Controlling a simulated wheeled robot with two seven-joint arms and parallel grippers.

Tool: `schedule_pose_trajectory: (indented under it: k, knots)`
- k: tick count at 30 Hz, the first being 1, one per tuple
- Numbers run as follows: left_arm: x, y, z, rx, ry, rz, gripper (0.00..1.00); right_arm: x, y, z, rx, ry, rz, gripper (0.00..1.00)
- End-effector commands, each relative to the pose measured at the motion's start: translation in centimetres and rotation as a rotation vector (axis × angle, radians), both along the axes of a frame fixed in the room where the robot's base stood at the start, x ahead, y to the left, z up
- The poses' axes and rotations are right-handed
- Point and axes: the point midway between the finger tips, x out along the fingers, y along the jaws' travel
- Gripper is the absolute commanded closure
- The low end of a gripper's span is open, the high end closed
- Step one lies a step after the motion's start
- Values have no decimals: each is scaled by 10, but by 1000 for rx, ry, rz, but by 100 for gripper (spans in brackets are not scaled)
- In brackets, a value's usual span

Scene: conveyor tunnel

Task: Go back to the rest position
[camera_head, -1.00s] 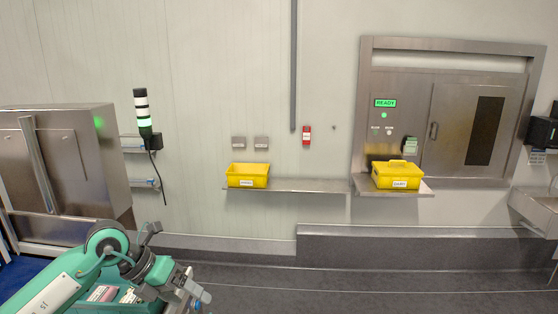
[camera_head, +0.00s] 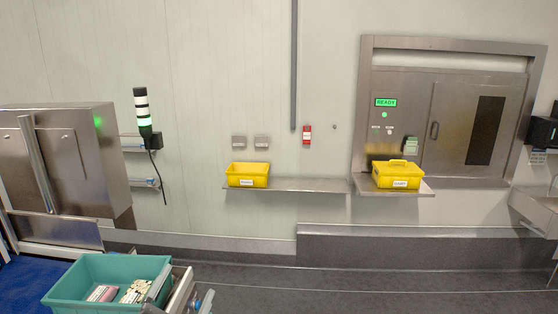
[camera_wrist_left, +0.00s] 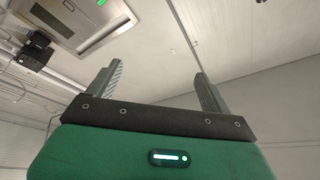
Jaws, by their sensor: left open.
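My left gripper (camera_wrist_left: 157,69) shows in the left wrist view. Its two grey fingers stand well apart with nothing between them. Behind the fingers is bare pale wall, and the view is tilted. In the head view I cannot clearly make out the left gripper, and the arm no longer lies across the teal bin. My right gripper is in neither view.
A teal bin (camera_head: 75,290) with packets inside stands at the lower left. A yellow bin (camera_head: 248,170) sits on the wall shelf (camera_head: 310,185). A steel cabinet (camera_head: 85,150) is at left. The floor at right is clear.

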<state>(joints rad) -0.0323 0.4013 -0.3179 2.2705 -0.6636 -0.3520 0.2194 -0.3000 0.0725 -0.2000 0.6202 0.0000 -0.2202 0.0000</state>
Motion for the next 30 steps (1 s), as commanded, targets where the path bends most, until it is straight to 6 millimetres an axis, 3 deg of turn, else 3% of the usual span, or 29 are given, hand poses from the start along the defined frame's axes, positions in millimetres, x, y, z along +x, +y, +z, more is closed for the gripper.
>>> schedule_pose_trajectory:
  k: [5, 8, 12, 18, 26, 30]
  knots:
    - [-26, 39, -85, -180, 385, 199, 17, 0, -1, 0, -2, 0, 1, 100]
    - [-55, 53, -135, -254, 619, 292, 17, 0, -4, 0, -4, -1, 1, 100]
    - [-110, 60, -197, -324, 939, 383, 17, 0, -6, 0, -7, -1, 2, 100]
    - [-183, 56, -246, -370, 1277, 439, 17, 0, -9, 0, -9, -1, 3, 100]
    - [-265, 43, -275, -389, 1615, 454, 17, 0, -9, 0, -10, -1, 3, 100]
    - [-251, 42, -320, -381, 1619, 457, 17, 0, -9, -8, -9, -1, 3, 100]
